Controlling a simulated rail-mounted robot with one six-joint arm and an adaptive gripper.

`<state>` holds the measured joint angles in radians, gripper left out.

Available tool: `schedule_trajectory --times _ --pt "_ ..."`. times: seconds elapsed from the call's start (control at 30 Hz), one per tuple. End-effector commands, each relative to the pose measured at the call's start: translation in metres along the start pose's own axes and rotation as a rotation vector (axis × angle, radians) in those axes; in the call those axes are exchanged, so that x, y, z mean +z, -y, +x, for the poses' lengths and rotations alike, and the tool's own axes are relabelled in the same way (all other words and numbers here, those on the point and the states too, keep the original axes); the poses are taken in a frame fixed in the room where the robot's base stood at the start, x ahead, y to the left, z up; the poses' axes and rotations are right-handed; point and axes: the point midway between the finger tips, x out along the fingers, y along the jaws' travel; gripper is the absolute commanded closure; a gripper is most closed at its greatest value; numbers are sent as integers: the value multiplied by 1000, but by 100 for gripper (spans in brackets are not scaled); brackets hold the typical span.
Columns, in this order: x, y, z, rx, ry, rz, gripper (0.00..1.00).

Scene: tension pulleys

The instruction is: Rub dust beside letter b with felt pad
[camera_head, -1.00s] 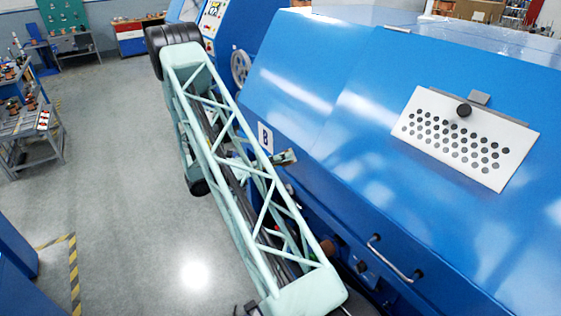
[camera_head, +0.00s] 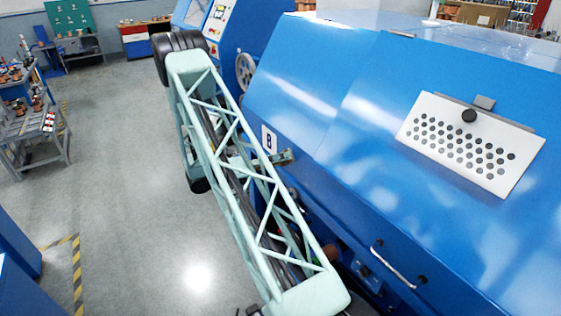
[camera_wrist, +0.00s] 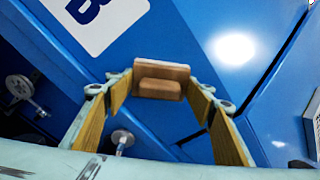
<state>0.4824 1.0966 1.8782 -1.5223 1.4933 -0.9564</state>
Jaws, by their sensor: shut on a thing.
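The letter B label (camera_head: 269,138) is a white plate on the side of the blue machine, left of centre in the head view. In the wrist view the label (camera_wrist: 97,22) is at the upper left, partly cut off. My gripper (camera_wrist: 158,86) is shut on a brown two-step felt pad (camera_wrist: 162,70), between its yellow-lined fingers. The pad is over the blue panel, below and right of the label. I cannot tell whether it touches the panel. My gripper (camera_head: 286,157) is small in the head view, just right of the label. No dust can be clearly made out.
A bright spot (camera_wrist: 235,47) on the panel right of the pad may be glare. The blue machine (camera_head: 380,110) fills the right side, with a perforated white plate (camera_head: 470,145) and a handle (camera_head: 392,265). Round metal knobs (camera_wrist: 122,138) sit below.

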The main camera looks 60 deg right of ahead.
Motion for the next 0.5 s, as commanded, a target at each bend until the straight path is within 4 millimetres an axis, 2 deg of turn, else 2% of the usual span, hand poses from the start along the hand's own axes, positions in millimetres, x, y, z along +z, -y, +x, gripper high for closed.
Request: schedule_trajectory --times 0.5 --pt "7 -7 0 0 0 2 59"
